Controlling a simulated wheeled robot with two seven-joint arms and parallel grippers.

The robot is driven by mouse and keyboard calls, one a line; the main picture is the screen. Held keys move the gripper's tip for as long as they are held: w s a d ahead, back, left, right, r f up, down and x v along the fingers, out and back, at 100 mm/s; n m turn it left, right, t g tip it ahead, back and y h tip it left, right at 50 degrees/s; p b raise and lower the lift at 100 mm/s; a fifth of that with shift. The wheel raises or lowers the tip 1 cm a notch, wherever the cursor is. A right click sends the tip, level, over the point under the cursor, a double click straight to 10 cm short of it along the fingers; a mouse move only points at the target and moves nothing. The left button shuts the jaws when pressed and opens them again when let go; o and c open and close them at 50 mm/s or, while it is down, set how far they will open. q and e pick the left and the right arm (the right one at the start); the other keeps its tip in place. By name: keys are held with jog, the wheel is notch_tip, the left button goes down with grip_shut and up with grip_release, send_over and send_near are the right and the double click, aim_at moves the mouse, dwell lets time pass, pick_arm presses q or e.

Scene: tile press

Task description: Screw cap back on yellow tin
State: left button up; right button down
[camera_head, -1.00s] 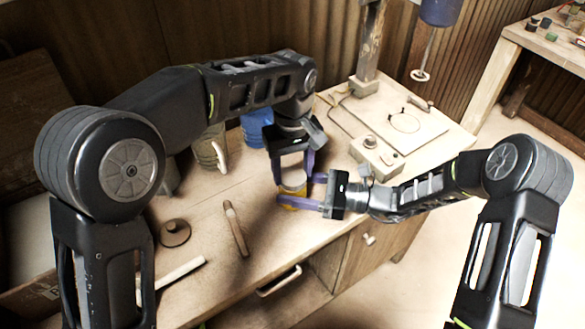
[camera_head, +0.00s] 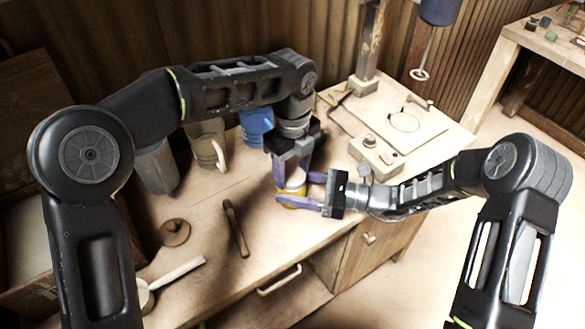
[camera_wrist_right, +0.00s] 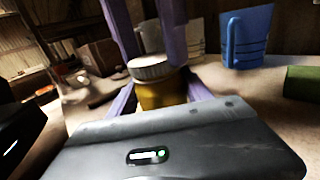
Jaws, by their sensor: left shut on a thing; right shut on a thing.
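The yellow tin (camera_head: 288,200) stands on the workbench, and it also shows in the right wrist view (camera_wrist_right: 162,93). Its pale cap (camera_head: 295,181) is on top of it, and the ribbed rim of the cap (camera_wrist_right: 150,67) shows in the right wrist view. My left gripper (camera_head: 291,174) comes from above and is shut on the cap, with purple fingers on either side. My right gripper (camera_head: 312,191) reaches in from the right, low down, and is shut on the tin's body. Whether the cap sits fully down on the thread cannot be told.
A blue jug (camera_head: 256,124) and a beige mug (camera_head: 209,146) stand behind the left arm. A board with a control box (camera_head: 375,157) lies to the right. A brown-handled tool (camera_head: 236,228), a round wooden piece (camera_head: 174,232) and a mallet (camera_head: 172,275) lie on the near left.

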pick_arm(q)
jog(key=m, duration=1.5)
jog(key=o, duration=1.3)
jog(key=shift+r, duration=2.2)
jog(key=shift+c, duration=0.4)
